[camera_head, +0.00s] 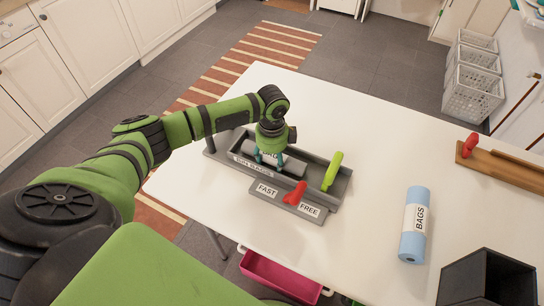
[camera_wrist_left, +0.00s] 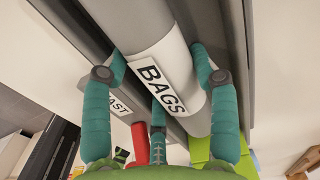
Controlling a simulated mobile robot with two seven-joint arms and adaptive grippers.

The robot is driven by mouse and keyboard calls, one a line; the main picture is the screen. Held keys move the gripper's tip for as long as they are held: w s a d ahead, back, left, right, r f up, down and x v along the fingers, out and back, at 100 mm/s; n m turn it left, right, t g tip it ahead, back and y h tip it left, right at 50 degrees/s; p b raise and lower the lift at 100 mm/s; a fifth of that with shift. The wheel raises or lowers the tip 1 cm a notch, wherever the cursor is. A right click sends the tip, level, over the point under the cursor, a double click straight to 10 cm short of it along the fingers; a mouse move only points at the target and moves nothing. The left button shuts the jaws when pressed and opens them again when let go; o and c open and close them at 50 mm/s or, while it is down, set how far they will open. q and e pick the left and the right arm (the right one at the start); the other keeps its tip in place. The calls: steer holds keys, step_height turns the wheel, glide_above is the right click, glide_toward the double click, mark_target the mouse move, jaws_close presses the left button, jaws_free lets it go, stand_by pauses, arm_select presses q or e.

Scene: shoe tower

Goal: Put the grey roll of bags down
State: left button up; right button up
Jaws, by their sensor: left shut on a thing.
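The grey roll of bags (camera_head: 294,168), with a white BAGS label, lies lengthwise in or just over the trough of the dark grey holder (camera_head: 341,191) on the white table. I cannot tell whether it touches the trough floor. My left gripper (camera_head: 269,158) comes down from above and is shut on the roll. In the left wrist view, the teal fingers (camera_wrist_left: 163,82) straddle the roll (camera_wrist_left: 200,122) around its label. Part of the roll is hidden by the gripper in the head view. My right gripper is not in view.
The holder has a green lever (camera_head: 332,171) at its right end and a red lever (camera_head: 294,194) on a front plate marked FAST and FREE. A blue roll (camera_head: 414,225), a black open box (camera_head: 487,280) and a wooden rail (camera_head: 505,168) are right. The table's middle is clear.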

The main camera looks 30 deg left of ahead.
arm_select(q)
steer(key=o, duration=1.3)
steer(key=shift+c, duration=0.2)
